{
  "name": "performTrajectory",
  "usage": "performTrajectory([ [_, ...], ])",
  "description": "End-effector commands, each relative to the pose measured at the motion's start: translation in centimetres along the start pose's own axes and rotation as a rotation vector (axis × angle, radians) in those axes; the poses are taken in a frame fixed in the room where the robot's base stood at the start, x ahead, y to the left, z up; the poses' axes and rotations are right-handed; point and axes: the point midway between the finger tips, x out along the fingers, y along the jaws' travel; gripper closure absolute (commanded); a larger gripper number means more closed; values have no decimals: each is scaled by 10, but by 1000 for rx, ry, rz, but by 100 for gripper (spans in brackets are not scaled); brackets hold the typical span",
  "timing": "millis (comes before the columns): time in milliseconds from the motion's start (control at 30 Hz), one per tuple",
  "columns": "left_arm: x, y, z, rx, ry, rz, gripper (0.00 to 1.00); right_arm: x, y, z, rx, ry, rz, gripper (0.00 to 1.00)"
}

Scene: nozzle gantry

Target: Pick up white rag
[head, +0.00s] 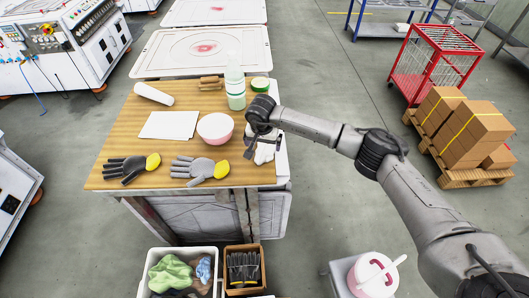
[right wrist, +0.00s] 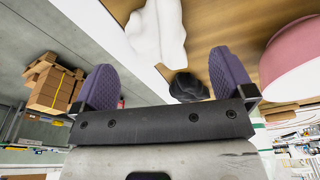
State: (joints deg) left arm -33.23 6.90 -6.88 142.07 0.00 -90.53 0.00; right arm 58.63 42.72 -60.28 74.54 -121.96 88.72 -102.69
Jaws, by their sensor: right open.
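A crumpled white rag (head: 265,154) lies at the right edge of the wooden table, partly hidden by my right gripper in the head view. In the right wrist view the white rag (right wrist: 158,32) lies beyond the fingertips, near the table's edge. My right gripper (head: 262,143) is above the table beside the pink bowl. In the right wrist view its two purple-grey fingers (right wrist: 165,78) stand wide apart with nothing held between them. My left gripper is not in view.
The pink bowl (head: 215,129) stands left of my right gripper, and it shows in the right wrist view (right wrist: 292,62). A white-green bottle (head: 235,87), a flat white sheet (head: 168,125) and two gloves (head: 199,169) are on the table (head: 112,144). A small black object (right wrist: 188,86) lies near the rag.

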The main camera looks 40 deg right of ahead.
Motion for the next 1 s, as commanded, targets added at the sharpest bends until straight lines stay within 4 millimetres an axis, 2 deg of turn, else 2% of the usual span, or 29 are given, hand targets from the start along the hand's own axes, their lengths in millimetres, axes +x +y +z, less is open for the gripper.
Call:
performTrajectory([
  [400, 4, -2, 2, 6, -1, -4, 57, 47, 2, -1, 1, -2, 0, 0],
  [733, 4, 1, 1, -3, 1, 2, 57, 51, 3, -2, 1, 0, -1, 0],
  [1000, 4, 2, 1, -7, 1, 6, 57, 51, 3, -2, 1, 0, 0, 25],
])
